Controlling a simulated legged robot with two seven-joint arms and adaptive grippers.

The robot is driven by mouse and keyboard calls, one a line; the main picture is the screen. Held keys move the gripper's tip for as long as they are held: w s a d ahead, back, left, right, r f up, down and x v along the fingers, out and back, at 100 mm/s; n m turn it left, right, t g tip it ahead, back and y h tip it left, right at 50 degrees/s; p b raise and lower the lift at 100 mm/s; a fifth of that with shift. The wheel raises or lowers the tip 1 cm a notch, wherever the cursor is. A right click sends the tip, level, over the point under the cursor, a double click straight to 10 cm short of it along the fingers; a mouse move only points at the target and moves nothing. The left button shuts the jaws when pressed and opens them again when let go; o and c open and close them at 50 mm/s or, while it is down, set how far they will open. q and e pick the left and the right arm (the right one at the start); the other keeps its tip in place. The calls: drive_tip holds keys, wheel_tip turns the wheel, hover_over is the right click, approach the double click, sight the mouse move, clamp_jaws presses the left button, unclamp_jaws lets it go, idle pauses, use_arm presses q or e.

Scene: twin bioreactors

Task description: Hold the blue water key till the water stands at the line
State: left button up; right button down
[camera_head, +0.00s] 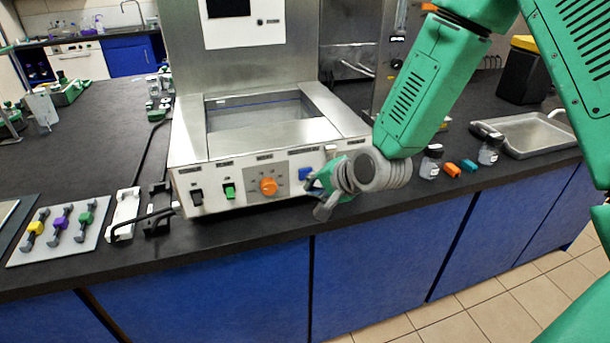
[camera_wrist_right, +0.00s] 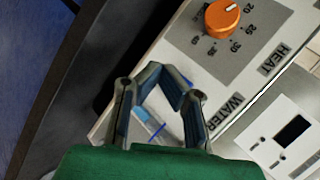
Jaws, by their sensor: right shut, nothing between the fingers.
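The blue water key (camera_head: 304,173) is on the sloped front panel of the steel bath unit (camera_head: 240,169), right of the orange dial (camera_head: 268,186). My right gripper (camera_head: 315,184) is shut and empty, its tips right beside the key. Whether they press on it I cannot tell. In the right wrist view the joined fingertips (camera_wrist_right: 167,78) lie over the panel left of the WATER label (camera_wrist_right: 228,117), and the key is mostly hidden there. The basin (camera_head: 265,112) above the panel is open; its water level against a line is not clear. My left gripper is not in view.
A green switch (camera_head: 229,191) and a black switch (camera_head: 196,197) sit left of the dial. A tray of coloured-grip pieces (camera_head: 60,233) lies at left. Jars (camera_head: 431,161), small orange and teal blocks (camera_head: 452,170) and a metal tray (camera_head: 530,135) stand at right.

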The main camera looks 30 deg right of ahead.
sight(303, 181)
drive_tip(key=shift+w+d, duration=0.3)
drive_tip(key=shift+w, duration=0.4)
idle(1.0)
drive_tip(key=shift+w+r+p, duration=0.1)
drive_tip(key=shift+w+p, duration=0.2)
drive_tip(key=shift+w+d, duration=0.1)
drive_tip(key=shift+w, duration=0.4)
idle(5.5)
